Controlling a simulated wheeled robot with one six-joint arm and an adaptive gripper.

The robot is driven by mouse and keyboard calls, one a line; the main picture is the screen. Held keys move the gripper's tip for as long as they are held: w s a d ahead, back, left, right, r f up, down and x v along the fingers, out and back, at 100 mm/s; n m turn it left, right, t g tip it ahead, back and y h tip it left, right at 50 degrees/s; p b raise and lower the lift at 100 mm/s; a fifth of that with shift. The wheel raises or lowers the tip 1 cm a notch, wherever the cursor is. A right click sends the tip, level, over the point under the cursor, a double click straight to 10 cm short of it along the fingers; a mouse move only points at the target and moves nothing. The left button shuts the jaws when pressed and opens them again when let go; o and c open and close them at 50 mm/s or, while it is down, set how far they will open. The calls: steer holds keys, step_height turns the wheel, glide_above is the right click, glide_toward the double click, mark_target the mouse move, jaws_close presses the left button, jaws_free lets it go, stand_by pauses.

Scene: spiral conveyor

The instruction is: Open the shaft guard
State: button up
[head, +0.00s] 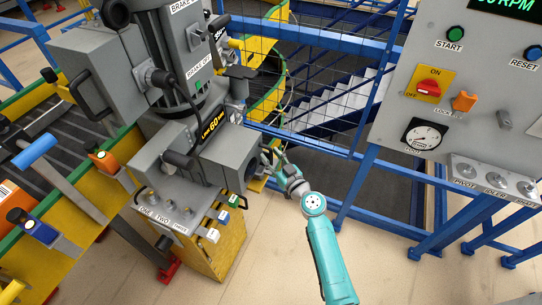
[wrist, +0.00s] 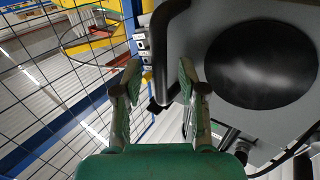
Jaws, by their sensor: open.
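A grey housing (head: 205,155) at the lower end of the drive unit, with a dark round face on its right side, seems to be the shaft guard; no label confirms it. In the wrist view a grey panel (wrist: 218,22) with a large black disc (wrist: 262,65) fills the right side. A black bar handle (wrist: 162,40) stands along the panel's left edge. My gripper (wrist: 160,78) is open, its fingertips either side of the handle's line in the picture; contact cannot be told. In the head view my gripper (head: 270,160) is beside the housing's right end, its fingers partly hidden.
A control panel (head: 470,90) with buttons, a red switch and a gauge stands at the right. A blue-framed mesh fence (head: 320,70) is behind my gripper. Levers and small knobs (head: 180,215) sit below the housing. Open floor (head: 275,260) lies in front.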

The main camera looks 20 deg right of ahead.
steer(key=shift+w, duration=0.3)
steer(key=shift+a, duration=0.1)
jaws_close()
steer(key=shift+s, duration=0.1)
